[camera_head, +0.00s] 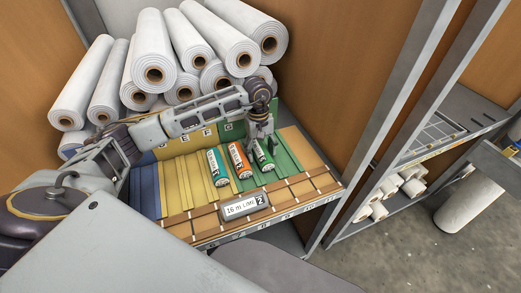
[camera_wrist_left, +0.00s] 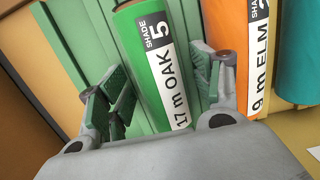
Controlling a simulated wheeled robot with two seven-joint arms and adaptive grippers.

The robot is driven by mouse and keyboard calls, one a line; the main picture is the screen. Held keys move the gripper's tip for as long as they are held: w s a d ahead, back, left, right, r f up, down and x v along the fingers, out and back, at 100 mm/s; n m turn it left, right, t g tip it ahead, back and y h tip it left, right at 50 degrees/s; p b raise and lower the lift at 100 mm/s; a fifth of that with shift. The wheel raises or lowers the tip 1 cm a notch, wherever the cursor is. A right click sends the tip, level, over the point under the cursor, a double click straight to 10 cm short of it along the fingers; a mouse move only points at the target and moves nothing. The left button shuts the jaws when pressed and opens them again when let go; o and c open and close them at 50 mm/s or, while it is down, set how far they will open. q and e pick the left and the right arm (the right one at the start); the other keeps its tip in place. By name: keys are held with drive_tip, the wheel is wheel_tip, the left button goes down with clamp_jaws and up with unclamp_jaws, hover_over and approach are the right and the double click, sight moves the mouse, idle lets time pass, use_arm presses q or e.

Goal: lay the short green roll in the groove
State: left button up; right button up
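A green roll (camera_head: 263,155) with a white label lies on the ribbed board, at the right of a row of three. In the left wrist view the green roll (camera_wrist_left: 155,60) reads "17 m OAK", "SHADE 5". My left gripper (camera_head: 262,143) is above it, pointing down. In the wrist view the gripper (camera_wrist_left: 162,65) is open, with one finger on each side of the roll and a narrow gap beside it. Grooves run along the board's green section (camera_head: 285,155). My right gripper is not in view.
An orange roll (camera_head: 239,160), labelled "9 m ELM" in the wrist view, lies close beside the green one. A teal roll (camera_head: 218,168) lies left of it. Large white rolls (camera_head: 155,55) are stacked behind.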

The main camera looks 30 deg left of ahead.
sight(259, 146)
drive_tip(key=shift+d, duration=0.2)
use_arm(q)
drive_tip(key=shift+r, duration=0.15)
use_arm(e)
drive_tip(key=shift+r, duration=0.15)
use_arm(q)
drive_tip(key=r, duration=0.3)
drive_tip(key=r+b, duration=0.1)
drive_tip(key=r, duration=0.3)
drive_tip(key=w+a+r, duration=0.1)
drive_tip(key=r, duration=0.2)
drive_tip(key=shift+r+b, duration=0.15)
drive_tip(key=shift+b, duration=0.15)
drive_tip(key=shift+r, duration=0.8)
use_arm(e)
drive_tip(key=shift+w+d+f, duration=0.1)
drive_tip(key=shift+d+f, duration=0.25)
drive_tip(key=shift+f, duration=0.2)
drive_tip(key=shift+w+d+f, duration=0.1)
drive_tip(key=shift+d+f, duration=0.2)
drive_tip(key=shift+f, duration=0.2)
